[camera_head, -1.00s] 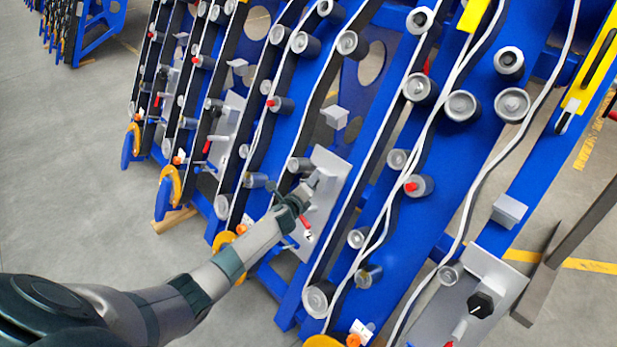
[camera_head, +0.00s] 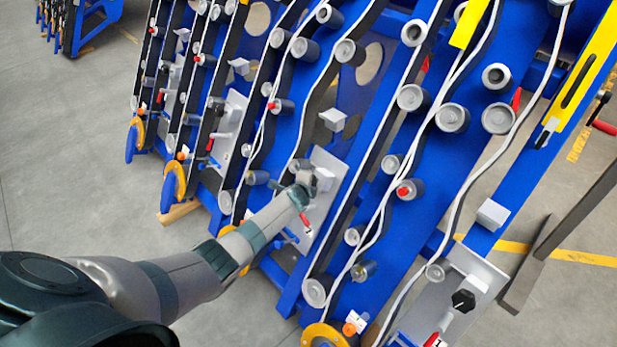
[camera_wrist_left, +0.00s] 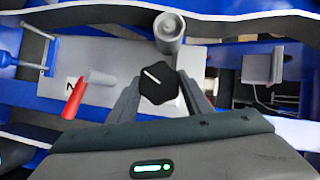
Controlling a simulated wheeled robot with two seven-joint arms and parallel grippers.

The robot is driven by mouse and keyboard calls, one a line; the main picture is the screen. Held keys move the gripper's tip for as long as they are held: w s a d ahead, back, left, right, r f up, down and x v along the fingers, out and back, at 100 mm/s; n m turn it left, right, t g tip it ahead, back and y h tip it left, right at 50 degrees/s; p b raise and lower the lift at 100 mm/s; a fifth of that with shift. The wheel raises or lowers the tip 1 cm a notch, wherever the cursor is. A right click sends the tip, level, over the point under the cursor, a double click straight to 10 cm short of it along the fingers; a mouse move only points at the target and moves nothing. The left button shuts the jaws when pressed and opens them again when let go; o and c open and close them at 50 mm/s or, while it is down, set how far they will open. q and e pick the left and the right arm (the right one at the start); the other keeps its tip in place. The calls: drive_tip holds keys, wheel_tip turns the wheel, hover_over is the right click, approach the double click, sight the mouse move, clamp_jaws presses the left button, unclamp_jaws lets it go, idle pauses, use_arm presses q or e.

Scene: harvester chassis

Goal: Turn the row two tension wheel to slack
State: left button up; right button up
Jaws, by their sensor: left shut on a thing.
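The row two tension wheel, a black knob (camera_wrist_left: 158,83) with a white pointer line, sits on a light grey plate (camera_wrist_left: 112,58) marked 2. In the left wrist view its line slants from upper left to lower right. My left gripper (camera_wrist_left: 160,92) is shut on the knob, one finger on either side. In the head view the left gripper (camera_head: 308,180) reaches the row two plate (camera_head: 327,166) and hides the knob. A red-handled lever (camera_wrist_left: 75,97) stands left of the knob in the wrist view. My right gripper is not in view.
A grey roller (camera_wrist_left: 168,32) stands close behind the knob. A grey block (camera_wrist_left: 262,68) is to the right. Row one's plate (camera_head: 421,318) with its own black knob (camera_head: 463,301) lies at the lower right. Belts and rollers crowd the blue frames; the floor at left is clear.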

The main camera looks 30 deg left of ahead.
use_arm(q)
drive_tip(key=shift+a+r+n+g+p, duration=0.1)
drive_tip(key=shift+n+g+p, duration=0.5)
drive_tip(key=shift+n+p, duration=0.3)
drive_tip(key=o, duration=1.1)
drive_tip(key=shift+c, duration=0.2)
drive_tip(key=shift+p+v, duration=0.45)
drive_tip(key=shift+v, duration=1.05)
drive_tip(key=v, duration=1.4)
drive_tip(key=shift+s+a+r, duration=0.15)
drive_tip(key=shift+a, duration=0.1)
